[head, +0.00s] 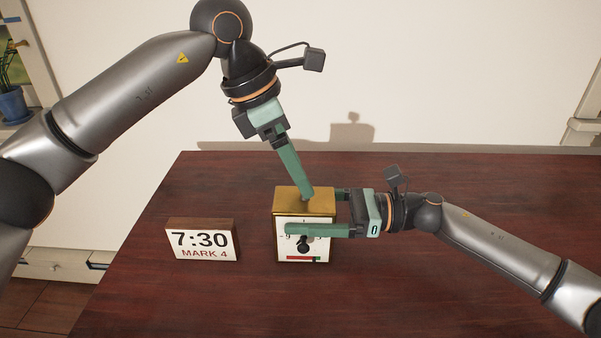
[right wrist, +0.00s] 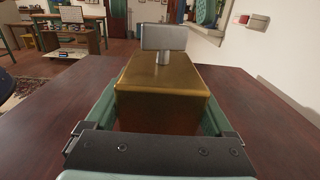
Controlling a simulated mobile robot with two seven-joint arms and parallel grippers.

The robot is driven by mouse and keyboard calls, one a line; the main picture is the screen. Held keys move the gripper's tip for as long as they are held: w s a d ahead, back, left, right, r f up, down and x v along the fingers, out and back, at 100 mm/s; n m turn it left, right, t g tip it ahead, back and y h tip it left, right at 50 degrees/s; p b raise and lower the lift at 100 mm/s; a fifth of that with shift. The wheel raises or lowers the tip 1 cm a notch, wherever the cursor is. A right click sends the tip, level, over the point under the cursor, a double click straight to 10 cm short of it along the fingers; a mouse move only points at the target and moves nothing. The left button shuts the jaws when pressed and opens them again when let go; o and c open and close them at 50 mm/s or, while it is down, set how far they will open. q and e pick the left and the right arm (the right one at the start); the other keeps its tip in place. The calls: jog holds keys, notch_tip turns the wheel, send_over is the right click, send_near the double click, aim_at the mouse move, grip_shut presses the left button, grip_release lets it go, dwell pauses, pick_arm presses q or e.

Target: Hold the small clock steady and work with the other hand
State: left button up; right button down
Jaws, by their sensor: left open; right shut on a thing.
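The small clock (head: 290,258) stands upright on the dark red table, with a gold top and a white face. A dark knob or hand (head: 304,244) shows on the face, above a red and green strip. My right gripper (head: 308,212) is shut on the clock from the right, one finger across the face and one behind. In the right wrist view the clock's gold top (right wrist: 160,82) sits between the fingers. My left gripper (head: 309,196) is open, fingers pointing down at the clock's top. Its fingers overlap in the view, and I cannot tell whether they touch the top.
A wood-framed card (head: 202,240) reading "7:30 MARK 4" stands left of the clock. The table (head: 420,290) is clear at the front and right. A pale wall (head: 440,80) rises behind it. A blue plant pot (head: 13,104) is at far left.

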pick_arm(q)
jog(key=shift+x, duration=1)
jog(key=c, duration=1.3)
grip_shut()
